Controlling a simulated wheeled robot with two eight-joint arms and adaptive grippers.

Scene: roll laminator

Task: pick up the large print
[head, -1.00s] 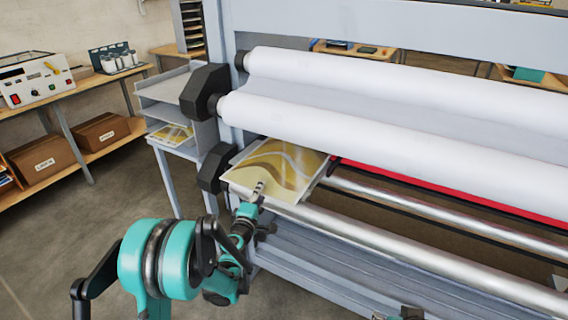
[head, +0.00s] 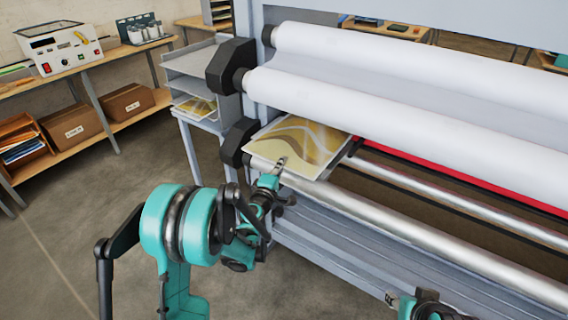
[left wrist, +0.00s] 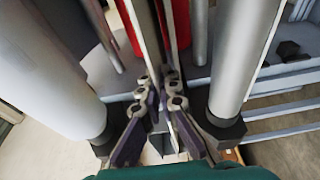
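The large print (head: 305,138), gold and cream with a pale border, lies over the front metal roller at the left end of the laminator, below the white rolls. My left gripper (head: 281,164) is at its near edge, with a finger over the top. In the left wrist view my left gripper's fingers (left wrist: 162,92) are close together with the sheet, seen edge-on, between them; they look shut on it. Contact on the underside is hidden in the head view. My right gripper (head: 393,299) shows only partly at the bottom edge, and its opening cannot be made out.
White film rolls (head: 400,115) span the laminator just above the print. A black roller bracket (head: 238,143) stands left of it. A grey shelf rack (head: 190,60) holds another gold print (head: 197,106). A bench with a white device (head: 62,50) stands at left; the floor before it is clear.

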